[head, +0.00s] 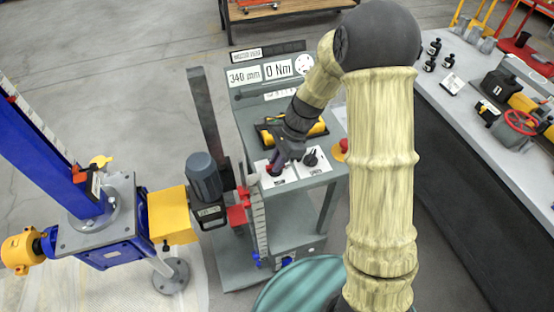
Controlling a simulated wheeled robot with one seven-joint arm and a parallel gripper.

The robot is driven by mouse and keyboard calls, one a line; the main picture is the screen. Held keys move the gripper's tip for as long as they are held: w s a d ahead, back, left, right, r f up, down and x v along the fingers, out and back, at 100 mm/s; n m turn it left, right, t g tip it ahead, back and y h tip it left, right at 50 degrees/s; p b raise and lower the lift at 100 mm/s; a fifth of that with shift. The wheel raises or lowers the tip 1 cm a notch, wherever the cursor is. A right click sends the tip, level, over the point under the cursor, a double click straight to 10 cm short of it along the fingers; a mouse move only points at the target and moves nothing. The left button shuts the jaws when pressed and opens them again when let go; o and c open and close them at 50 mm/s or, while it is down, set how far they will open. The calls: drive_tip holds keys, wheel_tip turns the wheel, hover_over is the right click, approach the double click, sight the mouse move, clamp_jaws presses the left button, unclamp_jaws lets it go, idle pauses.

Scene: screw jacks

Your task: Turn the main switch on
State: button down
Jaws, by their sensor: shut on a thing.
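A control stand with a grey-green top (335,180) is in the middle of the head view. On its near part are two small white switch plates side by side. The right plate carries a black rotary knob (311,158). My gripper (273,168) reaches down onto the left switch plate (284,179) and is shut on the main switch there. A bit of red shows by the fingertips. The fingers hide most of the switch, so its turn position cannot be read.
Displays (262,73) reading 340 mm and 0 Nm stand at the stand's back. A yellow-and-black device (318,129) lies behind the plates, and a red button on yellow (343,146) is to the right. A motor (204,176) and blue screw jack (50,165) stand left.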

drive_tip(key=shift+r, duration=0.1)
drive_tip(key=n+g+p, duration=0.1)
drive_tip(key=n+p, duration=0.1)
drive_tip(key=n, duration=0.1)
drive_tip(key=shift+w+n+h, duration=0.15)
drive_tip(key=shift+n+h, duration=0.15)
drive_tip(key=n+h+p, duration=0.1)
drive_tip(key=n, duration=0.1)
drive_tip(key=n+g+p, duration=0.1)
drive_tip(key=n, duration=0.2)
drive_tip(key=shift+w+a+g+h, duration=0.1)
drive_tip(key=shift+a+g+h, duration=0.1)
drive_tip(key=shift+g+h, duration=0.15)
drive_tip(key=n+h, duration=0.1)
drive_tip(key=n, duration=0.1)
drive_tip(key=n+p, duration=0.1)
drive_tip(key=n, duration=0.1)
drive_tip(key=shift+a+n+h, duration=0.1)
drive_tip(key=shift+n+h, duration=0.25)
drive_tip(key=shift+n, duration=0.05)
drive_tip(key=n, duration=0.2)
drive_tip(key=n+h, duration=0.1)
drive_tip(key=n, duration=0.1)
drive_tip(key=shift+a+h, duration=0.1)
drive_tip(key=shift+h, duration=0.2)
drive_tip(key=c, duration=1.4)
unclamp_jaws()
drive_tip(key=shift+c, duration=0.2)
